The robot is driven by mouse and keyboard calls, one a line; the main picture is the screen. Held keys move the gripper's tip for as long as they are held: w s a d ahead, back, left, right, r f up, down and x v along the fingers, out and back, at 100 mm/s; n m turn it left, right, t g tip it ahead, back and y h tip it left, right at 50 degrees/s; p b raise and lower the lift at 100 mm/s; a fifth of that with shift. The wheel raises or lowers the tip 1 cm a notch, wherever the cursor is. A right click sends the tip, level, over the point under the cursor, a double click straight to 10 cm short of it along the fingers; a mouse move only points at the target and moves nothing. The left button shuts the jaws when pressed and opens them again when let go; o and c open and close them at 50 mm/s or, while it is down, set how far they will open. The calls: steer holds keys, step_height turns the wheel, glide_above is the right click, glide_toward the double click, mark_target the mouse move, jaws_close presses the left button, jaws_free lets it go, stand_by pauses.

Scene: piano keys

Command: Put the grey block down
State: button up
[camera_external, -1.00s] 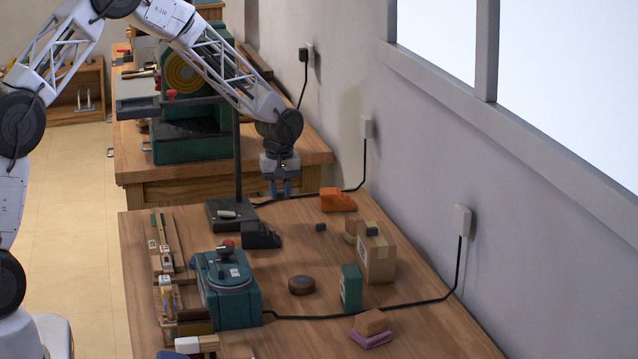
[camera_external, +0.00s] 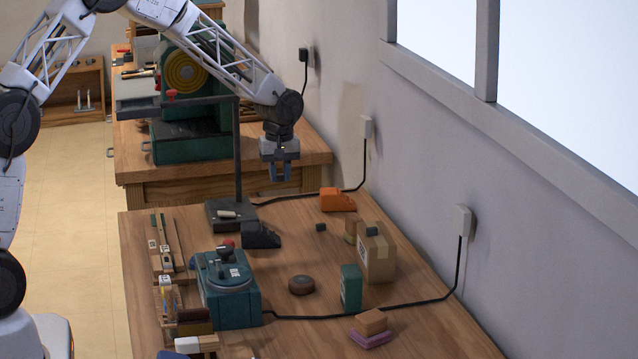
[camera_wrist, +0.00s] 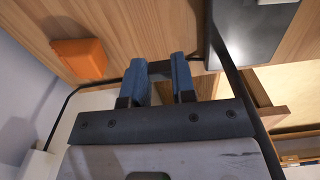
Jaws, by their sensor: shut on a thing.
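My gripper (camera_external: 281,176) has blue fingers and hangs above the far edge of the near bench, in the air beyond the orange object. In the wrist view my gripper (camera_wrist: 159,72) is shut on the grey block (camera_wrist: 160,68), of which only a small greyish part shows between the blue fingers. The block's shape and lower side are mostly hidden. In the outside view I cannot make it out clearly between the fingers.
An orange wedge-shaped object (camera_external: 337,200) lies just right of my gripper. A dark stand with an upright post (camera_external: 238,150) is to its left. A black cable (camera_external: 300,196) runs along the bench's far edge. A cardboard box (camera_external: 378,262) and a green machine (camera_external: 228,290) stand nearer.

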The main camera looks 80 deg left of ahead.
steer(key=d+r, duration=0.2)
steer(key=d, duration=1.4)
steer(key=d+r, duration=0.2)
steer(key=d, duration=1.4)
steer(key=shift+s+r, duration=0.3)
steer(key=shift+r, duration=0.1)
steer(key=shift+w, duration=0.1)
steer(key=w, duration=0.5)
steer(key=w+a+f, duration=0.1)
steer(key=w, duration=0.9)
steer(key=shift+w+a+f, duration=0.25)
steer(key=shift+w+a, duration=0.1)
steer(key=shift+w, duration=0.05)
steer(key=shift+f, duration=1.75)
steer(key=shift+f, duration=0.2)
